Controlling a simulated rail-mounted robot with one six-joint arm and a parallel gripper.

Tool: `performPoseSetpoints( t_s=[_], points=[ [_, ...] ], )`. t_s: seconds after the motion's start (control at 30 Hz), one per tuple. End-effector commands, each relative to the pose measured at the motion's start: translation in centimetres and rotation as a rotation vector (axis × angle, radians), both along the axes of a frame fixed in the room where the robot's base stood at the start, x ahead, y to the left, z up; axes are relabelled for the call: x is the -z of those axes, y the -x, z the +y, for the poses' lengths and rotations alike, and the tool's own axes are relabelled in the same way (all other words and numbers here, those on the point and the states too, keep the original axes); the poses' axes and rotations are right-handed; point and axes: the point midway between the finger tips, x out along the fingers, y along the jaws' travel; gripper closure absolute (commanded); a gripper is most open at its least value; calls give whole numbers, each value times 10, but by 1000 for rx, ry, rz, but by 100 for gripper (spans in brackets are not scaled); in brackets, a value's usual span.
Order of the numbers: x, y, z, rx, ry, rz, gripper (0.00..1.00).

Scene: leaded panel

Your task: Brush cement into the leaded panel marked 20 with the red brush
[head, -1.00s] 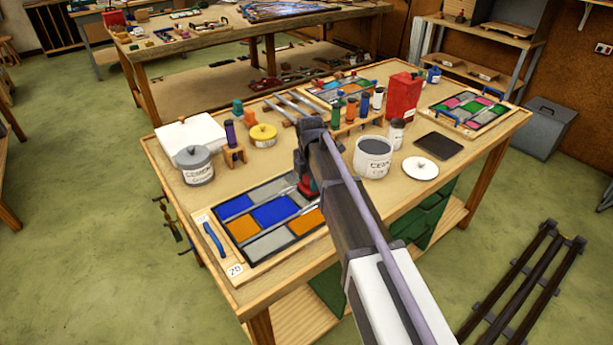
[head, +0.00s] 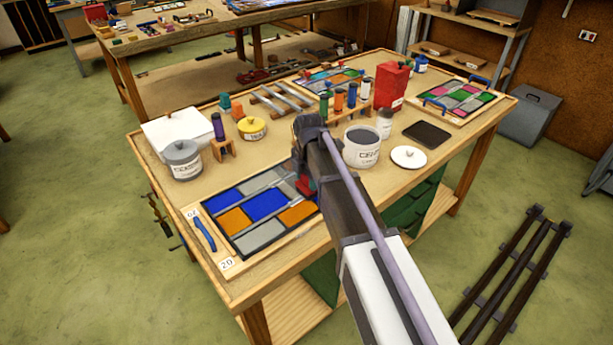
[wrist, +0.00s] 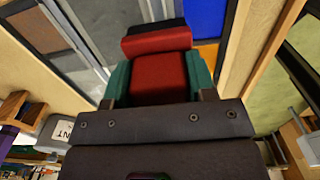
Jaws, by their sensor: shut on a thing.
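The leaded panel marked 20 (head: 264,236) lies on its wooden board at the near left of the bench, with blue, orange and grey panes. Its number label (head: 226,264) sits at the board's near corner. My gripper (head: 306,183) is over the panel's right end, pointing down, with my arm hiding part of it. In the wrist view the red brush (wrist: 158,75) is held between the green-sided fingers, with panes of the panel beyond it. Whether its bristles touch the glass is hidden. An open cement can (head: 362,148) stands to the right of my gripper.
A white lid (head: 408,157), a dark tray (head: 428,134) and a red canister (head: 392,87) are at the right. Another panel (head: 463,98) lies at the far right.

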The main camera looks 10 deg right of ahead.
Motion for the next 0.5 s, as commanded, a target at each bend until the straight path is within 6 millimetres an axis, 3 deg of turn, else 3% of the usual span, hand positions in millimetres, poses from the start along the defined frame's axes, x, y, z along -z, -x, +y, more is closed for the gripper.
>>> performPoseSetpoints(
  t_s=[0.5],
  points=[
    [0,26,-16,1,0,0,68]
  ],
)
